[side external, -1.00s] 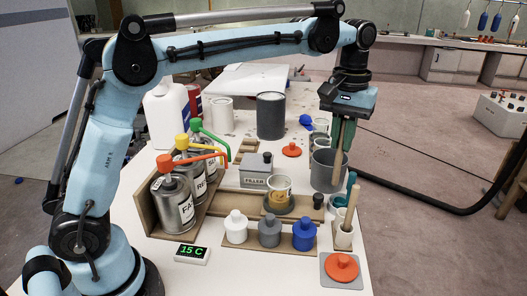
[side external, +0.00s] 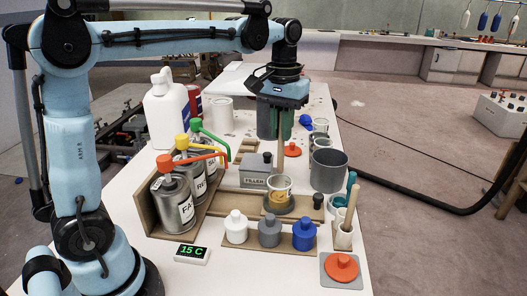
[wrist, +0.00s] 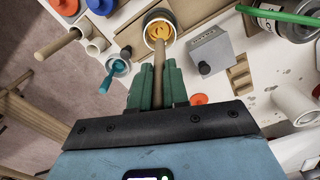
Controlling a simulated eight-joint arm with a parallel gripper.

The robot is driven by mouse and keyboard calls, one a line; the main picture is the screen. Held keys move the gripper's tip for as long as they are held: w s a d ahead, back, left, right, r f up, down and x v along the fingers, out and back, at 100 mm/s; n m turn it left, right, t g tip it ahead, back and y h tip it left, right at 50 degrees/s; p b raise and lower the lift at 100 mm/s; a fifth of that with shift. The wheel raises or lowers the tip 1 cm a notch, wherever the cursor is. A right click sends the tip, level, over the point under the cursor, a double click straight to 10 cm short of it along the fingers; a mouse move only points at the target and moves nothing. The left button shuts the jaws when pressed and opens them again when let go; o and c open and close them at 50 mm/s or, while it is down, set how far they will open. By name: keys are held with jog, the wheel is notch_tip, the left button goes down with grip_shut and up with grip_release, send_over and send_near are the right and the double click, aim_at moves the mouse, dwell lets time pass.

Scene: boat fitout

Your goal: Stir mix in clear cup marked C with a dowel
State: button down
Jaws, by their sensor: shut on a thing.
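A clear cup (side external: 279,188) with yellow-orange mix stands on a dark round base mid-table; I cannot read a C on it. It also shows in the wrist view (wrist: 149,34), its open top facing the camera. My gripper (side external: 282,128) is above the cup, its green fingers shut on a wooden dowel (side external: 280,154). The dowel (wrist: 158,68) hangs close to upright, with its lower end at the cup's mouth. I cannot tell whether the tip is inside the cup or just over it.
A grey FILLER box (side external: 255,172) stands left of the cup, and a grey bucket (side external: 328,171) right of it. White, grey and blue bottles (side external: 270,232) stand in front. Labelled cans with coloured spouts (side external: 173,204) are at left. Another stick stands in a white holder (side external: 344,236).

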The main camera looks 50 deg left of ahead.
aim_at(280, 168)
jog(key=shift+f, duration=4.5)
jog(key=shift+w+a, duration=0.1)
